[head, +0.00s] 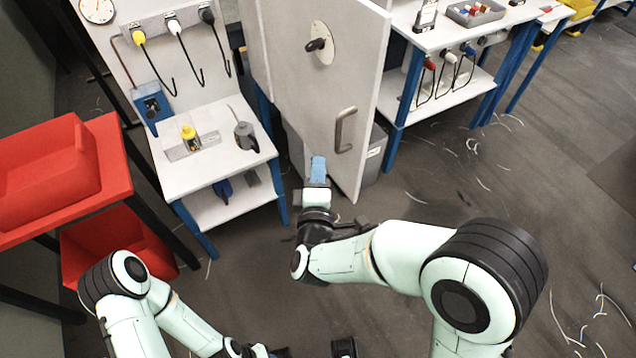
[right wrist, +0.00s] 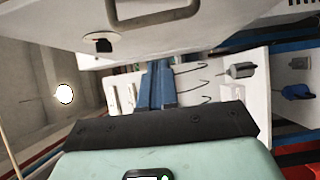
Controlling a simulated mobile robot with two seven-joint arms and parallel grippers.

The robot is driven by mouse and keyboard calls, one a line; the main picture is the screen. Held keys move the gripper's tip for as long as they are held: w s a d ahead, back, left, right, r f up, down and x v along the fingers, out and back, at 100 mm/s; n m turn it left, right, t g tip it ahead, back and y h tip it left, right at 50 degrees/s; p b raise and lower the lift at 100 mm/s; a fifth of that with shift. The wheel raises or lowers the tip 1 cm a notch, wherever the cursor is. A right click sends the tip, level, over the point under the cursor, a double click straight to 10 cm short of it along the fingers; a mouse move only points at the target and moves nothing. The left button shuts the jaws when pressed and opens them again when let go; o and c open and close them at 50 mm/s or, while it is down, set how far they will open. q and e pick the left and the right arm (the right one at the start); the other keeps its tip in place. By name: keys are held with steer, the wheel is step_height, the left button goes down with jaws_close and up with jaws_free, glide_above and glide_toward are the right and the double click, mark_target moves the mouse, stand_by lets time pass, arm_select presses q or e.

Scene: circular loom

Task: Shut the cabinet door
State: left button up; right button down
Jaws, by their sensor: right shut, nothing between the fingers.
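The cabinet door (head: 362,90) is a tall white panel standing open, swung out from the cabinet (head: 268,45). It bears a grey bar handle (head: 343,130) and a round plate with a dark knob (head: 319,44). My right gripper (head: 318,165) is shut and empty, its blue fingers close to the door's lower part, left of and below the handle. I cannot tell whether they touch it. In the right wrist view the fingers (right wrist: 157,85) are together, and the door (right wrist: 215,35) with its handle (right wrist: 155,18) fills the top.
A white workbench (head: 215,165) with a yellow-topped object and a grey can stands left of the door. Red bins (head: 60,165) are at the far left. Another bench (head: 455,35) stands to the right. Open floor (head: 500,175) with scattered wire scraps lies at the right.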

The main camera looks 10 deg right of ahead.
steer(key=w+d, duration=0.4)
steer(key=w, duration=0.1)
steer(key=shift+w, duration=0.2)
